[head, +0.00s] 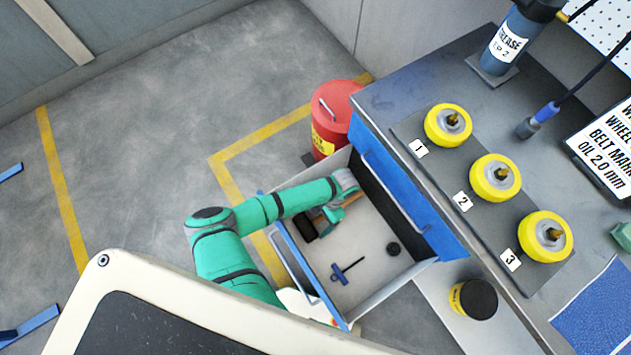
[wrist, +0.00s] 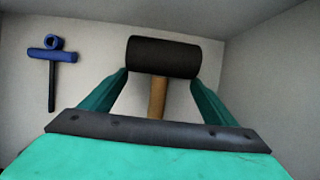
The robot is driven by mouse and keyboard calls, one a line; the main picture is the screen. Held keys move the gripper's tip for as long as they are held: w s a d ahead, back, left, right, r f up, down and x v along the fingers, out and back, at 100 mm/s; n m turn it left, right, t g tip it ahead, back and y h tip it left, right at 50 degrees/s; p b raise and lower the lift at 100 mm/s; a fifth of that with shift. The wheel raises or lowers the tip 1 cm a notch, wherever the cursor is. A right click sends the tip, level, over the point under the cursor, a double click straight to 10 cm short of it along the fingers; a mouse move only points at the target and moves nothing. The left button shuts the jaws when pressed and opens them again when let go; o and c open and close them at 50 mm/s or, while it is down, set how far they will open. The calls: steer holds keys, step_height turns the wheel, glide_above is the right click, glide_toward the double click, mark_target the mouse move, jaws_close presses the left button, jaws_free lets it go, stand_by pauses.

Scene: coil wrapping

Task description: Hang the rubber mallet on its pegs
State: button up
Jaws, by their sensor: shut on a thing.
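The rubber mallet, with a black head (head: 306,227) and a wooden handle (head: 352,199), is in the open drawer (head: 356,303). In the wrist view its black head (wrist: 163,57) lies across the far ends of my fingers, and its wooden handle (wrist: 157,98) runs back between them. My gripper (head: 333,212) is down in the drawer, shut on the mallet. Its green fingers also show in the wrist view (wrist: 160,97) on either side of the handle. The exact contact with the handle is hidden. No pegs can be made out for sure; a white perforated board (head: 603,22) shows at the top right.
The drawer walls stand close around my gripper. The bench (head: 395,93) carries several yellow wheels, and a red can (head: 335,112) stands beside it.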

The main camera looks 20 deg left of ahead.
steer(key=shift+f, duration=0.85)
steer(key=shift+f, duration=0.15)
steer(key=o, duration=1.4)
steer(key=shift+w, duration=0.1)
steer(key=shift+c, duration=0.2)
steer(key=o, duration=0.3)
